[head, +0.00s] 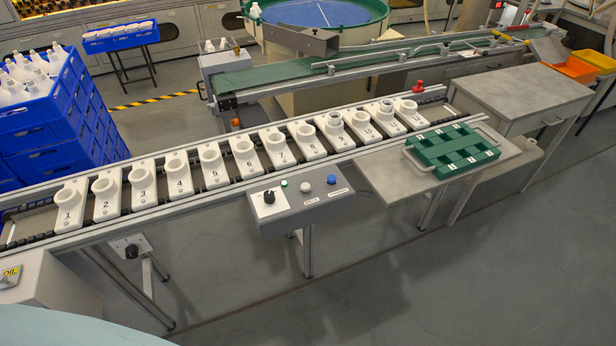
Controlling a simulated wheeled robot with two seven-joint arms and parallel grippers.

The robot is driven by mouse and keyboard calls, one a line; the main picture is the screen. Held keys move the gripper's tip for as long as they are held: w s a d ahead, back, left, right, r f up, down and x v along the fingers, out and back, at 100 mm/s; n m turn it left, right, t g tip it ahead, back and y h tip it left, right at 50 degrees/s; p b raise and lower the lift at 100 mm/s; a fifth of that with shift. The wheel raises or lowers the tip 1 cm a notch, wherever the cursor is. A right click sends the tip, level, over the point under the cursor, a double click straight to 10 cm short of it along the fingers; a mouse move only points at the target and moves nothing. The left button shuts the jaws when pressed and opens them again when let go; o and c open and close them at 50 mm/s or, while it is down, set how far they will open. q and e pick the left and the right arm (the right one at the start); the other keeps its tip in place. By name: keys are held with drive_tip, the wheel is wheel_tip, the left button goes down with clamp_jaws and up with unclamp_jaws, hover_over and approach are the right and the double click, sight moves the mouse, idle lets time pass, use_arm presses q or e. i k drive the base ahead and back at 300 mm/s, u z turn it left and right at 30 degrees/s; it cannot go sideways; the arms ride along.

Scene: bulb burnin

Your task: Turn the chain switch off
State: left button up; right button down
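A grey control box (300,214) is fixed to the front of the chain conveyor (350,152). It bears a black rotary knob (268,197) on a white plate, a small green lamp or button (284,184), a white button (305,187) and a blue button (331,180). A second black knob (131,251) sits on a white plate under the conveyor, further left. The labels are too small to read, so I cannot tell which knob is the chain switch or how it is set. Neither of my grippers is in view.
Numbered white sockets (173,176) line the conveyor. A green tray (437,142) lies on a grey side table (383,177) at the right. Blue crates (40,125) with white bottles stand at the left. A box with an oil label (45,285) is bottom left. The front floor is clear.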

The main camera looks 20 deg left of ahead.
sight(268, 198)
drive_tip(key=u, duration=0.2)
drive_tip(key=i, duration=0.85)
drive_tip(key=u, duration=0.75)
